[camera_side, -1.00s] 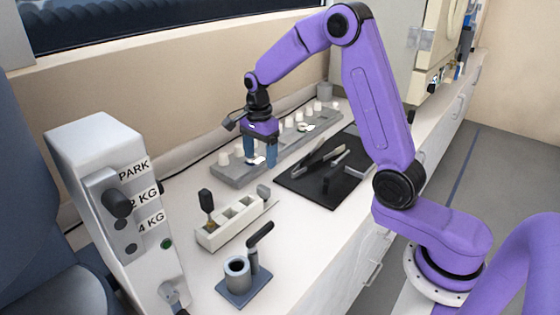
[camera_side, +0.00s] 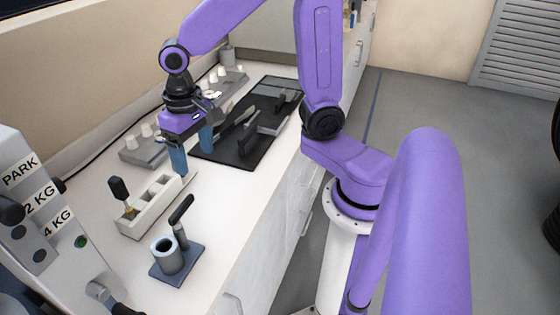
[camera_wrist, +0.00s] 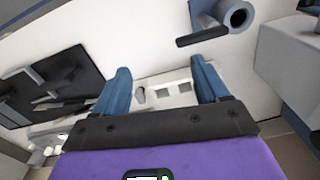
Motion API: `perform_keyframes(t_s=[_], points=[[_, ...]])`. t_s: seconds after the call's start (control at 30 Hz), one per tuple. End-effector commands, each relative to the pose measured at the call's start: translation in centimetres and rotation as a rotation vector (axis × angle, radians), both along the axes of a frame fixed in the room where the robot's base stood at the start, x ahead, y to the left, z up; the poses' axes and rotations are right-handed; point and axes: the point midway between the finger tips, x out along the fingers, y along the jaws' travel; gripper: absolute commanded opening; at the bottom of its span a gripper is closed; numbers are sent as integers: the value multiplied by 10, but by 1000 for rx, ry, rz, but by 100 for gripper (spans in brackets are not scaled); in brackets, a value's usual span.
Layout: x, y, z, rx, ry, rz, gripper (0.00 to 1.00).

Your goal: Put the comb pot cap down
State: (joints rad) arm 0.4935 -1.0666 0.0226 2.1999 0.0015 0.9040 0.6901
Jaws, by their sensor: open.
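My gripper (camera_side: 193,157) is open, its two blue fingers apart with nothing seen between them. In the side view it hangs above the worktop, near the back end of the pale compartment block (camera_side: 133,229). In the wrist view the open fingers (camera_wrist: 160,70) straddle the view of that block (camera_wrist: 171,96) and its square openings. Small white caps (camera_side: 147,130) stand on a grey rack (camera_side: 143,158) behind the gripper. I cannot tell which of them is the comb pot cap. The arm and gripper hide part of the rack.
A grey cup on a blue-grey base (camera_side: 175,269) with a black lever stands in front. A black mat (camera_side: 228,154) with metal tools lies right of the gripper. A labelled control box (camera_side: 40,180) stands at the left. Bare white worktop lies around the block.

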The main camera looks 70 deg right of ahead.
Motion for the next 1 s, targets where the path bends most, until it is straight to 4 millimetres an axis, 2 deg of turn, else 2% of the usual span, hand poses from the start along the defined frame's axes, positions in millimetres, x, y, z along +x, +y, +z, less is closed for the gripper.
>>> perform_keyframes(t_s=[0.03,0.3,0.53,0.73,1.0], points=[[-15,1,2,2,-3,93,74],[-92,-3,5,1,-12,610,74],[-150,-18,3,2,-20,1005,74],[-174,-27,1,1,-23,1189,74],[-178,-28,1,1,-22,1219,74]])
